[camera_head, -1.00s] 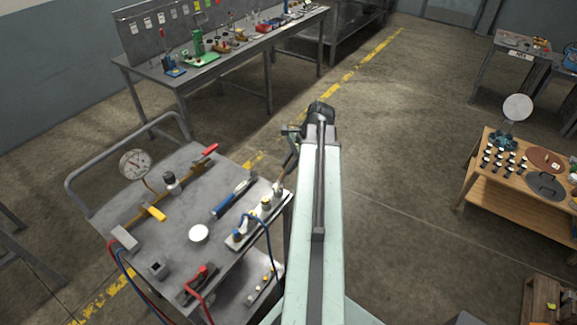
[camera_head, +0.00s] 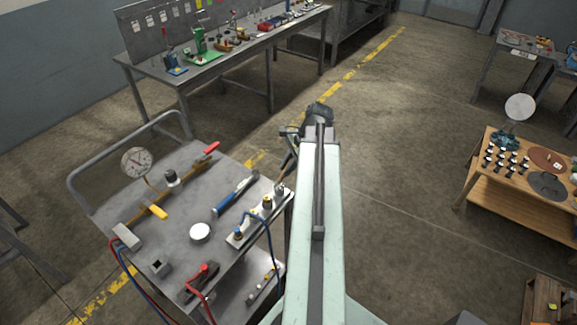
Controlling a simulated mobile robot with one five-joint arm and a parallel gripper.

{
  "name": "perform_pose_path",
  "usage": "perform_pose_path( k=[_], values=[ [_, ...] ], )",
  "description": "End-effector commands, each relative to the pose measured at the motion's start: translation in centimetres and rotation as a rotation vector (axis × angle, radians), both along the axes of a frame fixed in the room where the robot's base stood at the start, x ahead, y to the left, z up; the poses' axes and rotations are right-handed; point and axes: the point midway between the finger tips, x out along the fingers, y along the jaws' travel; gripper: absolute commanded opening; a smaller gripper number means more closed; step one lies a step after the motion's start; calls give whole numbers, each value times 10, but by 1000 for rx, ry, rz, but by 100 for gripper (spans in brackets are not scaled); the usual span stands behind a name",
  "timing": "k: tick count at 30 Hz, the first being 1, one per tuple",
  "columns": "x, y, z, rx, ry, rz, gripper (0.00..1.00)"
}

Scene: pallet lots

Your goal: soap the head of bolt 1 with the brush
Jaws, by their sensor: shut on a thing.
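My gripper (camera_head: 291,136) is at the far end of my pale green arm, above the right edge of the grey cart. It is small and partly hidden by my wrist. It is shut on a slim dark thing (camera_head: 291,157), which seems to be the brush and slants down toward the cart. A metal bar (camera_head: 252,224) along the cart's right edge carries several fittings, among them a yellowish bolt-like head (camera_head: 267,202) and a grey upright piece (camera_head: 279,190) close below the brush's lower end. I cannot tell which one is bolt 1, whether the brush touches it, or any soap.
On the cart top (camera_head: 190,205) are a dial gauge (camera_head: 137,162), a white round lid (camera_head: 200,232), a blue-handled tool (camera_head: 235,195) and red and blue hoses. A workbench (camera_head: 215,62) stands behind. A wooden table (camera_head: 520,208) is at right. The floor between is clear.

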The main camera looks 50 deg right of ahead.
Motion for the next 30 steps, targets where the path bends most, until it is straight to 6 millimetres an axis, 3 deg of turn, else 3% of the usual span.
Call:
perform_pose_path(
  k=[30],
  values=[
    [1,-16,0,0,0,-1,0]
  ],
)
